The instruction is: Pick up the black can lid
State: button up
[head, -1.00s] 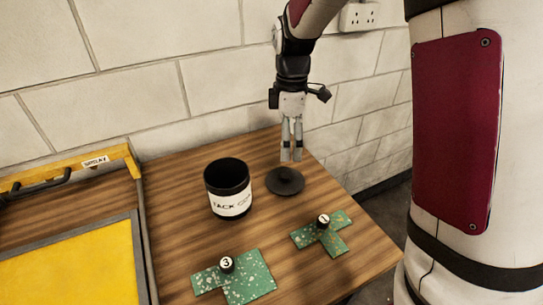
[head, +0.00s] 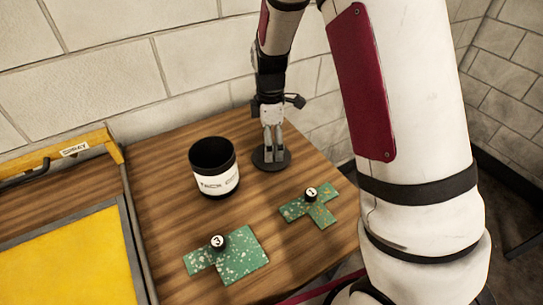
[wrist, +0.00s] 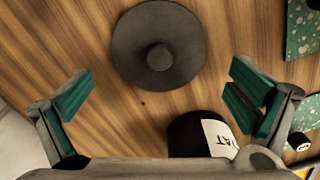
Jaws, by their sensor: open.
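The black can lid (head: 264,165) is a flat dark disc with a round knob in its middle, lying on the wooden table. In the wrist view the lid (wrist: 180,65) is fully visible, ahead of and between the two fingers. My gripper (head: 273,155) is open with nothing in it. In the head view its fingers come down in front of the lid and hide part of it. In the wrist view my gripper (wrist: 160,92) has its green finger pads wide apart. The black can (head: 204,158) with a white label stands open just left of the lid.
Two green speckled pieces, one with a ball marked 3 (head: 241,260) and one with a ball marked 1 (head: 324,214), lie at the front. A yellow-bottomed tray (head: 128,240) is at the left. A block wall (head: 190,70) stands behind the table.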

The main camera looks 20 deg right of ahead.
aim_at(258, 157)
notch_tip(258, 157, down, 4)
jog(key=shift+d+f, duration=0.1)
jog(key=shift+d, duration=0.05)
jog(key=c, duration=1.6)
jog(key=shift+c, duration=0.5)
jog(key=shift+f, duration=0.1)
